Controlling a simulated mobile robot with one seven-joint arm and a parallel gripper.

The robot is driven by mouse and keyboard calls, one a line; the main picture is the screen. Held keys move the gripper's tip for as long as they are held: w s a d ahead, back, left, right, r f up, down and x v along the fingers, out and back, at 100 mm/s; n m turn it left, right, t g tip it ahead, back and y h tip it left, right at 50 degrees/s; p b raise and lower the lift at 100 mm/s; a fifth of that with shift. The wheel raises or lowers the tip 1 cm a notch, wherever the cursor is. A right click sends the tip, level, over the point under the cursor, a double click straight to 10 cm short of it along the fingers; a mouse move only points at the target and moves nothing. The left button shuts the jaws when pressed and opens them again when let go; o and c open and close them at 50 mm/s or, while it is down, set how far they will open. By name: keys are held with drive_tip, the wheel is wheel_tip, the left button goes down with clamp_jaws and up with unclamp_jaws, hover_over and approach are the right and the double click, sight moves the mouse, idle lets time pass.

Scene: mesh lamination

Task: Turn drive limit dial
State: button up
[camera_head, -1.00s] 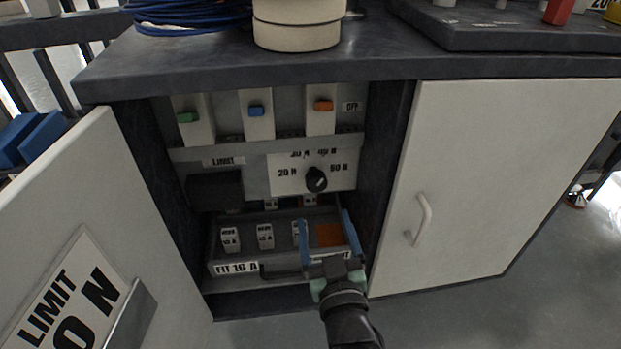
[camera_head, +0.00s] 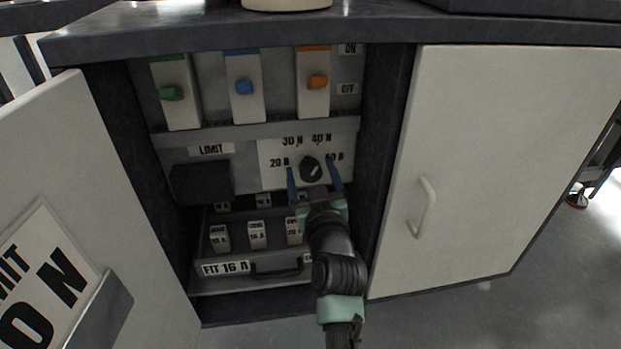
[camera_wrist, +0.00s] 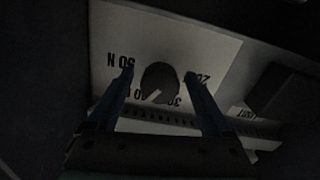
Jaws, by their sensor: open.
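The drive limit dial (camera_head: 312,169) is a round black knob with a pale pointer mark, on a white plate (camera_head: 270,160) with the markings 20 N, 30 N, 40 N and one partly hidden at right. In the head view the pointer tilts toward the upper right. My gripper (camera_head: 314,180) is open, its blue fingers on either side of the dial. In the wrist view the dial (camera_wrist: 160,83) shows between the fingertips of my gripper (camera_wrist: 158,80), with gaps on both sides. Whether the fingers reach the knob's depth is hard to tell.
Three switches, green (camera_head: 171,93), blue (camera_head: 244,87) and orange (camera_head: 317,82), sit above the plate. A dark LIMIT display (camera_head: 201,183) is at left. The open drawer (camera_head: 225,268) lies below my arm. Open door (camera_head: 60,180) at left; white door (camera_head: 490,170) at right.

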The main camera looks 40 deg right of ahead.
drive_tip(key=shift+w+d, duration=0.2)
drive_tip(key=shift+w, duration=0.1)
clamp_jaws()
idle(0.4)
drive_tip(key=shift+m, duration=0.3)
drive_tip(key=shift+r+m+p, duration=0.1)
drive_tip(key=shift+m+p, duration=0.8)
drive_tip(key=shift+m, duration=0.1)
drive_tip(key=m+p, duration=0.1)
drive_tip(key=m, duration=0.2)
drive_tip(key=shift+a+m+p, duration=0.1)
drive_tip(key=shift+m+p, duration=0.2)
drive_tip(key=shift+p, duration=0.1)
drive_tip(key=m+p, duration=0.2)
drive_tip(key=m, duration=0.3)
drive_tip(key=shift+m, duration=0.3)
